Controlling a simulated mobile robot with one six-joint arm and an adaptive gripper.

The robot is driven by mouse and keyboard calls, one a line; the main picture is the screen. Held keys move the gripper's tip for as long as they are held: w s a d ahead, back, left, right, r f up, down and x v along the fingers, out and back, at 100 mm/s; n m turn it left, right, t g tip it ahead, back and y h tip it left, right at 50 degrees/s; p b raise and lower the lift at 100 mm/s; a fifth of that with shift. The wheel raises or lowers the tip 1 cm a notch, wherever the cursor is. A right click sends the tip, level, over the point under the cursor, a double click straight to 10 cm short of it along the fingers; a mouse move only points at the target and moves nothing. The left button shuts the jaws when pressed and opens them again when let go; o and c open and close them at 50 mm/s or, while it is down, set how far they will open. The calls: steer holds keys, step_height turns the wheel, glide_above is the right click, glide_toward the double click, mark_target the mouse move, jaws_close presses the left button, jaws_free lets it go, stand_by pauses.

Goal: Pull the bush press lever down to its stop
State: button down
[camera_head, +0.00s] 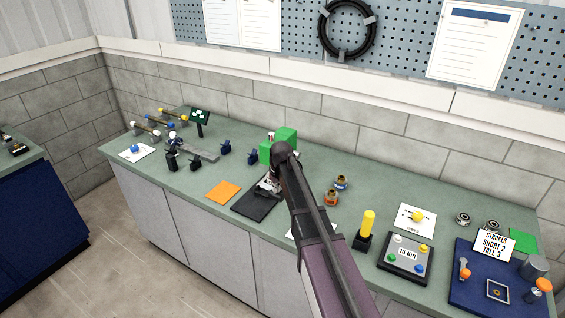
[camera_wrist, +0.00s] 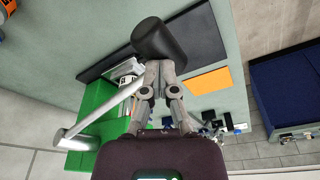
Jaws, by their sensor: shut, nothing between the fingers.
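The bush press (camera_head: 285,139) is a green block on the bench, partly hidden by my arm in the head view. In the wrist view its green body (camera_wrist: 90,117) is at the left. Its lever (camera_wrist: 100,109) is a grey rod running from a round pivot at lower left toward a thick black handle (camera_wrist: 160,39). My gripper (camera_wrist: 160,66) is shut and empty, with its fingertips at the near edge of the black handle. I cannot tell whether they touch it. In the head view my gripper (camera_head: 268,185) is over the bench in front of the press, and the lever is hidden.
A black mat (camera_head: 250,207) and an orange mat (camera_head: 222,191) lie at the front edge. A yellow-topped post (camera_head: 368,224) and a button box (camera_head: 406,256) stand farther right. Small dark fixtures (camera_head: 225,147) stand left.

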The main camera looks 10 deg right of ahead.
steer(key=shift+f, duration=0.1)
stand_by(0.3)
steer(key=shift+w+d+f+b, duration=0.2)
steer(key=shift+f+b, duration=0.45)
steer(key=shift+w+d+f+b, duration=0.15)
steer(key=shift+w+f+b, duration=0.05)
steer(key=shift+f+b, duration=0.45)
steer(key=shift+s+a+r+p, duration=0.25)
steer(key=shift+s+r+p, duration=0.05)
steer(key=shift+r+p, duration=0.75)
steer(key=shift+s+a+r+p, duration=0.25)
steer(key=shift+r+p, duration=0.8)
steer(key=shift+s+a+r+p, duration=0.25)
steer(key=shift+s+r+p, duration=0.05)
steer(key=shift+r+p, duration=0.75)
steer(key=p+v, duration=0.3)
steer(key=w+p+v, duration=0.1)
steer(key=p+v, duration=0.1)
steer(key=shift+a+r+p, duration=0.25)
steer(key=shift+r+p, duration=0.1)
steer(key=shift+r, duration=0.15)
steer(key=r+p, duration=0.3)
steer(key=w+d+r+p, duration=0.1)
steer(key=r+p, duration=0.1)
steer(key=shift+r, duration=0.1)
